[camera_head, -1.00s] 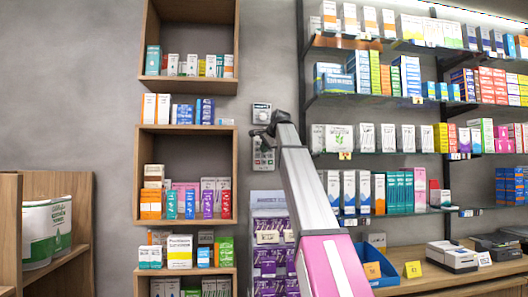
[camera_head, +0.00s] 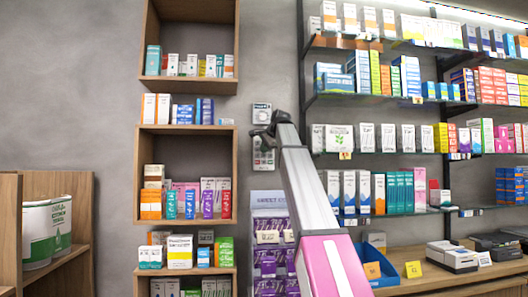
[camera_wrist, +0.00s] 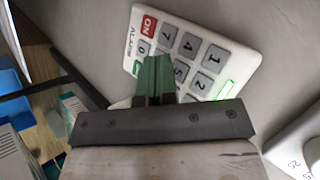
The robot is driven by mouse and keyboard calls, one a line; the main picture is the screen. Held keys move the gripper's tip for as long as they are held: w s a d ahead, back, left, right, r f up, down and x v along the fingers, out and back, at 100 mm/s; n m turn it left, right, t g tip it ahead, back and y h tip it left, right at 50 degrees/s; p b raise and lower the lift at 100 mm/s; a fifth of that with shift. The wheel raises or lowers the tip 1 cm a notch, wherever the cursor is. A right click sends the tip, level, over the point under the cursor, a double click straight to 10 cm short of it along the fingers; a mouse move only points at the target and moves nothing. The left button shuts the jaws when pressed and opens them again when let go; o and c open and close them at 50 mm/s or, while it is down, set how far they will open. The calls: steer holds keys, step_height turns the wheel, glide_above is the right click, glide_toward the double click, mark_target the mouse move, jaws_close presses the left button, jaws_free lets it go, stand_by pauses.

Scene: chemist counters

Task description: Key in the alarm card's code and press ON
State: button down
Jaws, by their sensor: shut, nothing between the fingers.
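The alarm keypad (camera_wrist: 190,50) is a white wall panel, seen tilted in the wrist view. Keys 7, 4, 1, 0, 5 and 2 show, some partly hidden. My gripper (camera_wrist: 155,60) is shut and empty, its green fingertips over the keypad between the 0 and 5 keys, hiding the key there. I cannot tell if they touch. In the head view my arm partly covers the keypad (camera_head: 263,160). The alarm card (camera_head: 262,113) is on the wall above it, its print too small to read.
A white panel corner with digits (camera_wrist: 300,145) shows at the wrist view's lower right. Wooden wall shelves (camera_head: 186,132) stand left of the keypad, and dark stocked shelves (camera_head: 400,152) stand right. A purple-pack display (camera_head: 268,235) and blue bin (camera_head: 376,262) are below.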

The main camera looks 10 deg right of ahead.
steer(key=shift+w, duration=0.15)
steer(key=shift+w, duration=0.3)
steer(key=shift+w, duration=0.3)
stand_by(0.9)
stand_by(0.4)
steer(key=shift+s, duration=0.75)
steer(key=shift+s, duration=0.15)
steer(key=s, duration=0.4)
steer(key=shift+s, duration=0.35)
stand_by(2.2)
